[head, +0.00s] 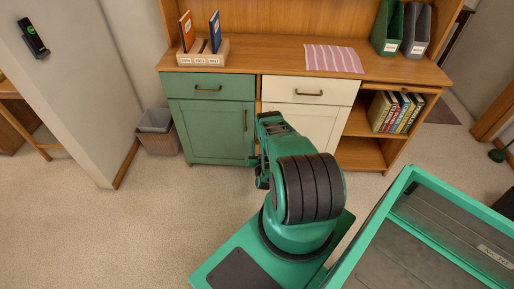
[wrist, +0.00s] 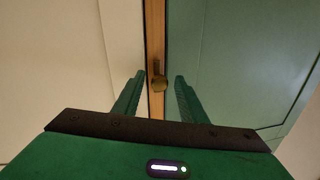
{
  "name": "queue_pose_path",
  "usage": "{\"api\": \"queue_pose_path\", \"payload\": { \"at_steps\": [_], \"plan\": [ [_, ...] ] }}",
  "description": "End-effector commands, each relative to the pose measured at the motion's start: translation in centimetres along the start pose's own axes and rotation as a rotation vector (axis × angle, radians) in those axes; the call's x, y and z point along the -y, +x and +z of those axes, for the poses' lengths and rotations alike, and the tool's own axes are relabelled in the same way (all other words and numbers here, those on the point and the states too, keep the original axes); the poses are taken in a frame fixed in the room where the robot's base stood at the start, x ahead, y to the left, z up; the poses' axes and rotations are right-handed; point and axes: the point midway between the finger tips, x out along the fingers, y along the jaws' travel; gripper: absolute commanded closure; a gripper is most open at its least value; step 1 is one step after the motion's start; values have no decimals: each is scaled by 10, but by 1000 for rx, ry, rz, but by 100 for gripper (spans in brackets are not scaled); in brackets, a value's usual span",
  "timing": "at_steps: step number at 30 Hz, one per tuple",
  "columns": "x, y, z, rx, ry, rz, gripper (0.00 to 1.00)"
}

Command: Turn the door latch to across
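In the wrist view, a small brass latch (wrist: 159,82) sits on the narrow wooden strip (wrist: 155,25) between a cream panel and a green panel. It looks upright, along the strip, though its exact turn is hard to tell. My gripper (wrist: 160,75) is open, with one green finger on each side of the latch. The fingers look apart from it, with nothing held. In the head view, my arm hides the latch and the gripper's fingertips. The green door (head: 208,132) and the cream door (head: 318,124) are both closed.
Drawers with handles (head: 208,88) sit above the doors. The desk top holds a wooden book holder (head: 203,54), a striped cloth (head: 333,59) and file boxes (head: 387,28). A waste bin (head: 157,132) stands left of the cabinet.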

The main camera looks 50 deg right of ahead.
Motion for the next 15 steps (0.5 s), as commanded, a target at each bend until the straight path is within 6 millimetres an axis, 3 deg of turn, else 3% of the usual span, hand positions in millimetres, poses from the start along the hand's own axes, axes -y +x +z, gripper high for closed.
{"api": "queue_pose_path", "payload": {
  "at_steps": [2, 7, 15],
  "plan": [
    [0, 0, 0, 0, 0, 0, 62],
    [0, 0, 0, 0, 0, 0, 100],
    [0, 0, 0, 2, -13, 0, 100]
  ]
}}
